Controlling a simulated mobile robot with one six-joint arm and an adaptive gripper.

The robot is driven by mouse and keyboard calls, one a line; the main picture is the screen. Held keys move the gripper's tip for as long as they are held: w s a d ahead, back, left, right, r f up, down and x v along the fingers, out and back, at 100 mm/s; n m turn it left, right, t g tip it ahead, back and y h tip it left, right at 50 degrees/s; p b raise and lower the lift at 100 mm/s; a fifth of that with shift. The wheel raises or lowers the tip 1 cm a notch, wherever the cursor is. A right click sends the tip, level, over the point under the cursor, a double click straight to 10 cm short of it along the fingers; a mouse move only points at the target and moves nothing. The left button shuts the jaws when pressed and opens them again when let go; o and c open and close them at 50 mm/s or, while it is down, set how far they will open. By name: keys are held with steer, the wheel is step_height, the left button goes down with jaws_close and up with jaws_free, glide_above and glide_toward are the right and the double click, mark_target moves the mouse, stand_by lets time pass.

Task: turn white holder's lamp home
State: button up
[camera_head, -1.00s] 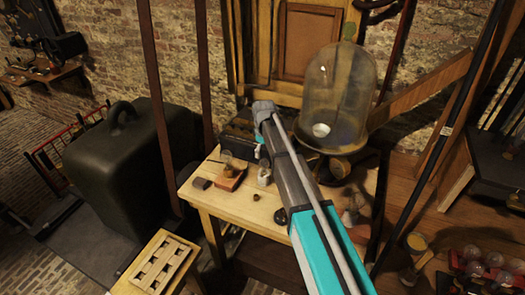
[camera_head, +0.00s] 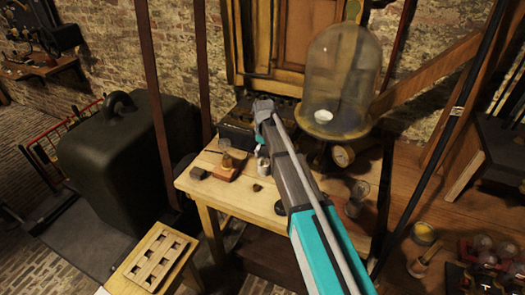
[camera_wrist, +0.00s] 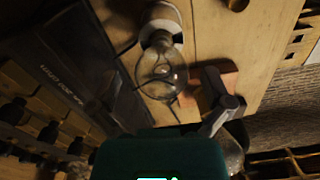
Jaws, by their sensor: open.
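The white holder (camera_head: 263,166) stands on the wooden table, partly hidden by my arm in the head view. In the wrist view the white holder (camera_wrist: 160,22) is at the top, with a clear glass lamp (camera_wrist: 161,75) at its mouth. I cannot tell how far the lamp is turned in. My gripper (camera_head: 262,145) is open, above and close to the white holder. In the wrist view one dark grey finger (camera_wrist: 222,117) shows right of the lamp; the other finger is not clear. No grip on the lamp shows.
A lamp on a reddish-brown base (camera_head: 227,172) stands left of the white holder. A black box (camera_head: 238,128) is behind, and a glass bell jar (camera_head: 340,80) stands to the right. Small dark pieces lie on the table (camera_head: 230,199), whose front is mostly clear.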

stand_by(0.3)
steer(key=c, duration=1.3)
steer(key=shift+m, duration=0.3)
steer(key=m, duration=0.4)
steer(key=shift+s, duration=0.2)
steer(key=shift+m, duration=0.9)
steer(key=shift+m, duration=1.1)
steer(key=m, duration=0.4)
steer(key=shift+w, duration=0.15)
